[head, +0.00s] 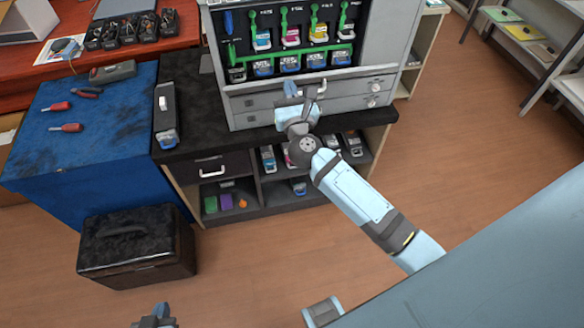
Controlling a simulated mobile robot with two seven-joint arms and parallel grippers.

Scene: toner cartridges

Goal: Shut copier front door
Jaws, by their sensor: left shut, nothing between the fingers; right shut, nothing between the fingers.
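The grey copier (245,104) stands on the dark counter with its front bay open. Several toner cartridges (291,36) with green levers show inside the bay. A tall grey panel (388,36) stands at the bay's right side; I cannot tell whether it is the swung-open front door or the copier's body. My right gripper (300,88) is shut and empty in front of the lower drawer fronts, near a handle; I cannot tell if it touches them. It hides part of the drawers. My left gripper (155,316) is shut and empty at the bottom edge, far from the copier.
A dark cartridge-like unit (166,117) lies on the counter left of the copier. A blue workbench (95,135) holds screwdrivers and pliers. A black toolbox (137,245) stands on the floor. Shelves under the counter hold small boxes. The wooden floor (460,150) at right is clear.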

